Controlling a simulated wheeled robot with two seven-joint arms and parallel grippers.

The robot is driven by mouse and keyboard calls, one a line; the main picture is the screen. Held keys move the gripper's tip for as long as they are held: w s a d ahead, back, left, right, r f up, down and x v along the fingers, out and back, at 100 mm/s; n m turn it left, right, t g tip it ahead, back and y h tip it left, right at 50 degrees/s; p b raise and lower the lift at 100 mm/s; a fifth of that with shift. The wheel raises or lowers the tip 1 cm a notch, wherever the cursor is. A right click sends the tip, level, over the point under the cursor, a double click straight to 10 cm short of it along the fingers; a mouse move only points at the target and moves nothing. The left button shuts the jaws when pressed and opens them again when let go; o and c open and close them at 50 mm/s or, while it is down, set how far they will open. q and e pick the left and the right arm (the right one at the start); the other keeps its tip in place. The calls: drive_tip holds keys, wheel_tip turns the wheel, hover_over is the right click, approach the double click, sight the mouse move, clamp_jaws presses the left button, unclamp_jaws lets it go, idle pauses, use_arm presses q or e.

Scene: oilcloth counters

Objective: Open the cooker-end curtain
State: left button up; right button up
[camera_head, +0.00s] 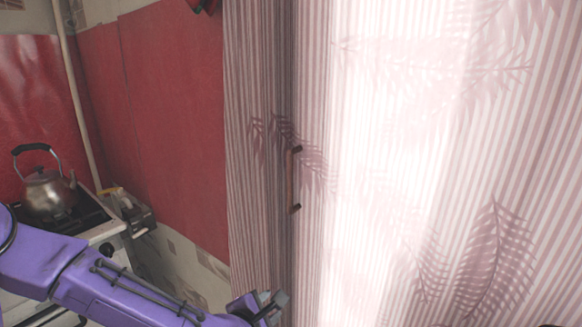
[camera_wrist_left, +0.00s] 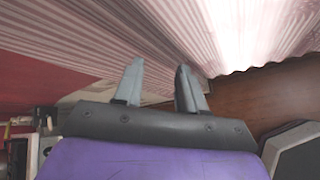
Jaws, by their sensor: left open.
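The striped pink-and-white curtain with a leaf pattern (camera_head: 400,150) hangs over a bright window and fills the right of the head view. A handle (camera_head: 294,180) stands upright at its left part, close to a darker vertical fold. My left gripper (camera_head: 272,300) is low in the head view, below the handle and in front of the curtain's left part. In the left wrist view its two fingers (camera_wrist_left: 158,85) are apart with nothing between them, and the curtain (camera_wrist_left: 100,30) spreads beyond them. The handle does not show in the left wrist view. My right gripper is not in view.
A metal kettle (camera_head: 46,192) stands on the cooker (camera_head: 75,222) at the left, behind my left arm. Red oilcloth (camera_head: 172,120) covers the wall between cooker and curtain. A brown wooden surface (camera_wrist_left: 260,95) lies below the curtain hem in the wrist view.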

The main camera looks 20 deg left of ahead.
use_arm(q)
wheel_tip(320, 180, up, 13)
drive_tip(key=w+n+t+h, duration=0.1)
drive_tip(key=w+n+t, duration=0.1)
drive_tip(key=n+t, duration=0.15)
drive_tip(key=n+t+h, duration=0.1)
drive_tip(key=n+t, duration=0.2)
drive_tip(key=n, duration=0.2)
approach(288, 166)
drive_tip(key=shift+n, duration=0.25)
drive_tip(key=w+p, duration=0.1)
drive_tip(key=w, duration=0.2)
drive_tip(key=w+d+p, duration=0.1)
drive_tip(key=w+p, duration=0.1)
drive_tip(key=w, duration=0.1)
drive_tip(key=w+p, duration=0.2)
drive_tip(key=w, duration=0.1)
drive_tip(key=shift+d+r, duration=0.1)
drive_tip(key=shift+d, duration=0.05)
clamp_jaws()
